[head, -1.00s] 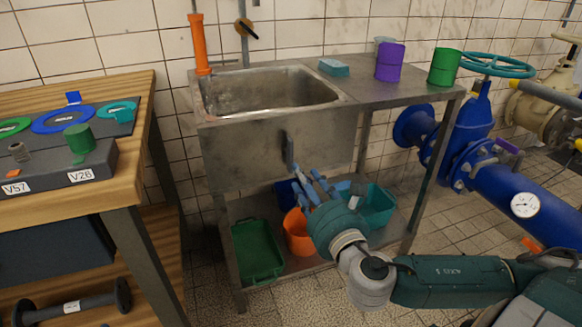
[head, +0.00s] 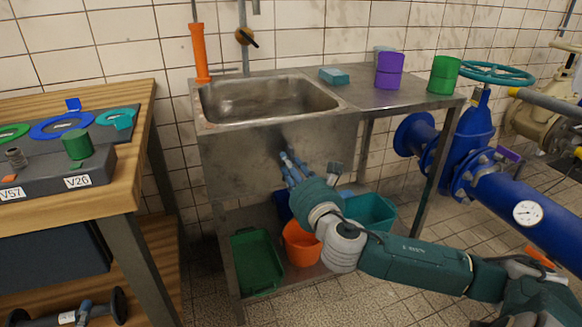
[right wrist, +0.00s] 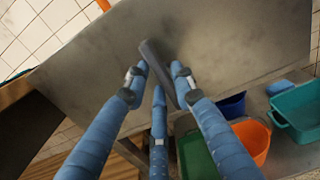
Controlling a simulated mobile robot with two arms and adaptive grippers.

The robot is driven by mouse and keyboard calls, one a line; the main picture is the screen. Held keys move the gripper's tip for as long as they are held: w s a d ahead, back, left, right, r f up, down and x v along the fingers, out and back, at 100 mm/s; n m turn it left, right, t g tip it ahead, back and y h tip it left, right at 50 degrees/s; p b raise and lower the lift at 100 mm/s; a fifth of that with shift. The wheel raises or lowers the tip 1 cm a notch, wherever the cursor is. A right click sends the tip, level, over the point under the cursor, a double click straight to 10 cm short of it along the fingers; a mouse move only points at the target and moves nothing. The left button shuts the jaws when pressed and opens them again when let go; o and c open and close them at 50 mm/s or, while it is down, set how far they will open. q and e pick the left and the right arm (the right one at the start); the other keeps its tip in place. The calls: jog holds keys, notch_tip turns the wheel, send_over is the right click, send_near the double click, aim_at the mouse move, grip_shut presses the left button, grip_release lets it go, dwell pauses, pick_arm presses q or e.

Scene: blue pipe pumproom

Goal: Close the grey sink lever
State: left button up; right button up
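The grey sink lever (right wrist: 160,68) is a dark grey bar on the metal front of the sink (head: 225,160). In the right wrist view it runs slantwise between the fingers of my right gripper (right wrist: 159,72). The blue fingers are spread, one on each side of the lever and a third below; I cannot tell whether they touch it. In the head view my right gripper (head: 288,160) is close to the sink front and mostly hides the lever.
Under the sink are a green tray (head: 257,262), an orange bucket (head: 301,246) and a teal bin (head: 372,214). A wooden workbench (head: 128,180) stands at the left, blue pipework (head: 520,205) at the right. A sponge (head: 334,76) and purple and green cups are on the sink top.

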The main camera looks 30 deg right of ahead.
grip_shut()
pick_arm(q)
jog(key=s+a+f+g+y+p, duration=0.1)
jog(key=s+a+f+g+p, duration=0.2)
jog(key=s+f+g, duration=0.3)
jog(key=s+a+f+g+y+p, duration=0.2)
jog(key=s+a+f+g+p, duration=0.2)
jog(key=s+f+g, duration=0.3)
jog(key=shift+s+f+n+y, duration=0.3)
jog(key=shift+s+f, duration=2.4)
jog(key=shift+s, duration=0.2)
pick_arm(e)
jog(key=shift+s+d+m, duration=0.1)
jog(key=shift+d+m, duration=0.1)
jog(key=shift+m, duration=4.2)
jog(key=shift+d+m, duration=0.15)
jog(key=shift+m, duration=4.25)
pick_arm(q)
jog(key=shift+a, duration=0.15)
pick_arm(e)
jog(key=o, duration=0.5)
grip_release()
